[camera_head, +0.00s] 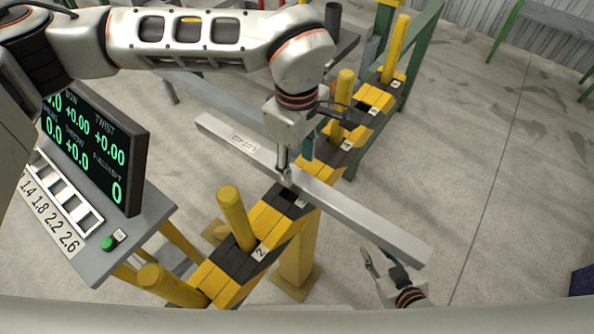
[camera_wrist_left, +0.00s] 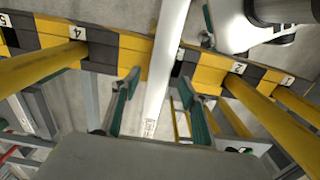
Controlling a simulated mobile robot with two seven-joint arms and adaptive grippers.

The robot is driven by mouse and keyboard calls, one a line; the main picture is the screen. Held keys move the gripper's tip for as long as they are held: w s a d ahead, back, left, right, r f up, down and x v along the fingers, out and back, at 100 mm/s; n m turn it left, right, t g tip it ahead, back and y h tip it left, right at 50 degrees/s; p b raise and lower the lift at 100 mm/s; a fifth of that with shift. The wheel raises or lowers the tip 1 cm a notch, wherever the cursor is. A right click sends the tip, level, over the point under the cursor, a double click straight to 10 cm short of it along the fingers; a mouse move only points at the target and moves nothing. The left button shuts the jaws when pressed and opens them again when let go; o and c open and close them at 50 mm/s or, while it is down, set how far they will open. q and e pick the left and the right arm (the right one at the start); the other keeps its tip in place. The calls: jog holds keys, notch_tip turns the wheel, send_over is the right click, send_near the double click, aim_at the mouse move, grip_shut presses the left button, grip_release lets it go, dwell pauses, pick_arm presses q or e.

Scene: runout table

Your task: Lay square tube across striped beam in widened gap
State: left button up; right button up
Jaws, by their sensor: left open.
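The square tube (camera_head: 345,210), long and pale grey, lies slantwise across the black and yellow striped beam (camera_head: 232,268). It crosses in the wide gap between two upright yellow posts, near the label 3, and appears to rest on the beam. My left gripper (camera_head: 285,176) is above the crossing. In the left wrist view its fingers (camera_wrist_left: 164,85) are spread on either side of the tube (camera_wrist_left: 168,65), apart from it. My right gripper (camera_head: 380,254) is beside the tube's near right end, with its fingers apart and empty. The left gripper hides part of the crossing in the head view.
Yellow posts (camera_head: 235,218) and (camera_head: 345,92) stand on the beam on both sides of the tube. A display (camera_head: 100,145) on a grey stand with a green button (camera_head: 108,243) is at left. Open floor (camera_head: 480,180) lies at right.

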aim_at(297, 176)
pick_arm(q)
notch_tip(297, 176, up, 7)
dwell(0.3)
dwell(0.5)
